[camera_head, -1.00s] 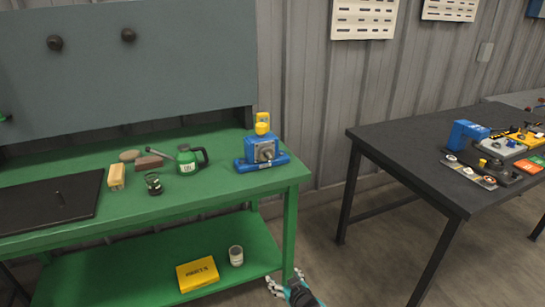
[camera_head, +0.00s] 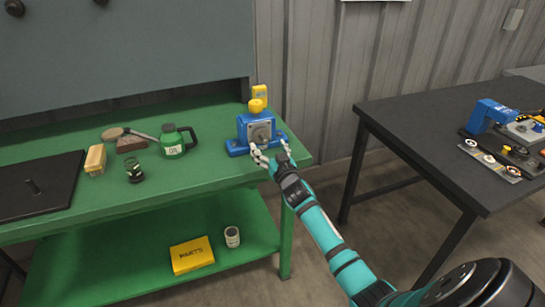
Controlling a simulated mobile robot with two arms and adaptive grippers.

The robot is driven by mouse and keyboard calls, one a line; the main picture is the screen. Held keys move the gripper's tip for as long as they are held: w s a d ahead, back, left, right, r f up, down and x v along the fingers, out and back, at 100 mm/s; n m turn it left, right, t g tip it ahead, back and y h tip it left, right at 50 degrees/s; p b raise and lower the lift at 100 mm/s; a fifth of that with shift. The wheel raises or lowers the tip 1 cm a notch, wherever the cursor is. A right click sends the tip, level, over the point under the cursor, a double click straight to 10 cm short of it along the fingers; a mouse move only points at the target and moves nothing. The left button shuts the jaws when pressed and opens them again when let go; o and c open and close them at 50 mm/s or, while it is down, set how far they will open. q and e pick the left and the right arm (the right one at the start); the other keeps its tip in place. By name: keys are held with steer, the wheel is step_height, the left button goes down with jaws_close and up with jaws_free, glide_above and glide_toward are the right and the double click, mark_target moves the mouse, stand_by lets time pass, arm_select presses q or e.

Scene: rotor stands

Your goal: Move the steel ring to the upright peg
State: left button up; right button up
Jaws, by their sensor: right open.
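A blue unit (camera_head: 243,128) with a yellow top stands near the bench's right end. A grey round part (camera_head: 262,132) shows on its front face; it may be the steel ring, but it is too small to tell. My right gripper (camera_head: 272,160) is open, just in front of and below the blue unit's face, with nothing visible between its fingers. I cannot tell whether it touches the unit. My left gripper is not in view.
A green oil can (camera_head: 172,143), a dark-based glass jar (camera_head: 134,172), a yellowish block (camera_head: 95,158) and a brush-like tool (camera_head: 131,144) stand between board and unit. A yellow parts box (camera_head: 191,256) and a can (camera_head: 232,237) sit on the lower shelf (camera_head: 130,250). A black table (camera_head: 410,125) stands right.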

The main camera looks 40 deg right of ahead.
mark_target(263, 135)
steer(key=x, duration=0.1)
steer(key=b+x, duration=0.1)
steer(key=x, duration=0.1)
steer(key=b+x, duration=0.1)
steer(key=x, duration=0.1)
steer(key=shift+d+f, duration=0.15)
steer(key=shift+f, duration=0.15)
steer(key=shift+b+x, duration=0.6)
steer(key=shift+x, duration=0.35)
steer(key=shift+r, duration=0.2)
steer(key=c, duration=1.1)
steer(key=shift+o, duration=0.2)
steer(key=shift+r, duration=0.1)
steer(key=shift+s+p, duration=0.1)
steer(key=shift+p, duration=0.2)
steer(key=shift+p+v, duration=0.65)
steer(key=shift+v, duration=0.2)
steer(key=shift+p+v, duration=1.75)
steer(key=shift+v, duration=0.9)
steer(key=shift+s+p, duration=0.3)
steer(key=shift+s, duration=0.4)
